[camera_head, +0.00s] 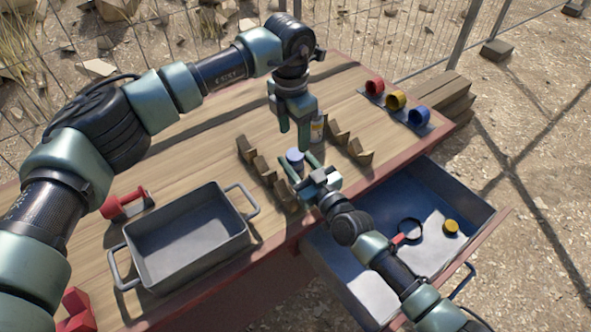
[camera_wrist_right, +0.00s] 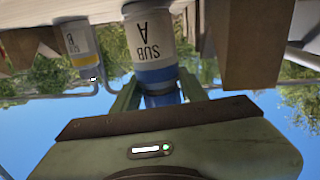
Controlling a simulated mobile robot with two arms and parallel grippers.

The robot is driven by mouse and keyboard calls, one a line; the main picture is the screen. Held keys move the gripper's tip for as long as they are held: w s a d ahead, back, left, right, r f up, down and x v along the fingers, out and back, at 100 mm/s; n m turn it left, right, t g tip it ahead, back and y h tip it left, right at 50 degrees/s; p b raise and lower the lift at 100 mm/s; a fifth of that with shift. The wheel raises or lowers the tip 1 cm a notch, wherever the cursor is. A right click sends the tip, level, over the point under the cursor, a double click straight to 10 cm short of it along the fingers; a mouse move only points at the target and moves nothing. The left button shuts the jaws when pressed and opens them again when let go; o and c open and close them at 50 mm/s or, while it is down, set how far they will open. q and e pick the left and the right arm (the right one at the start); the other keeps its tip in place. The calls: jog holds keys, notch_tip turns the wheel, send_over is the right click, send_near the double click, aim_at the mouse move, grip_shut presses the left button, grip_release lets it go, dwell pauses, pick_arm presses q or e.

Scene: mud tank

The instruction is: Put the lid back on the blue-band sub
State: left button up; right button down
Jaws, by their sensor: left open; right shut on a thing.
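The blue-band sub, a white bottle marked SUB A (camera_wrist_right: 152,40), appears inverted in the right wrist view, its blue band toward my fingers. It also stands on the table in the head view (camera_head: 295,163). A blue lid (camera_wrist_right: 163,98) is between my right fingers at the bottle's top end; I cannot tell whether it is fully seated. My right gripper (camera_head: 300,167) is shut on this lid. My left gripper (camera_head: 295,128) is open and empty, pointing down beside a yellow-band bottle (camera_head: 317,130), which also shows in the right wrist view (camera_wrist_right: 77,42).
Notched wooden racks (camera_head: 263,168) (camera_head: 350,146) flank the bottles. A grey tray (camera_head: 187,188) with handles is at the left. The blue drawer (camera_head: 475,195) is open, with a magnifier (camera_head: 408,230) and a yellow round piece (camera_head: 451,227). Red, yellow and blue cups (camera_head: 396,100) sit at the back right.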

aim_at(294, 154)
pick_arm(q)
jog(key=f, duration=0.7)
jog(key=shift+w+d, duration=0.1)
jog(key=shift+w, duration=0.2)
grip_shut()
jog(key=m, duration=0.3)
jog(key=shift+r, duration=0.1)
jog(key=shift+o, duration=0.4)
grip_release()
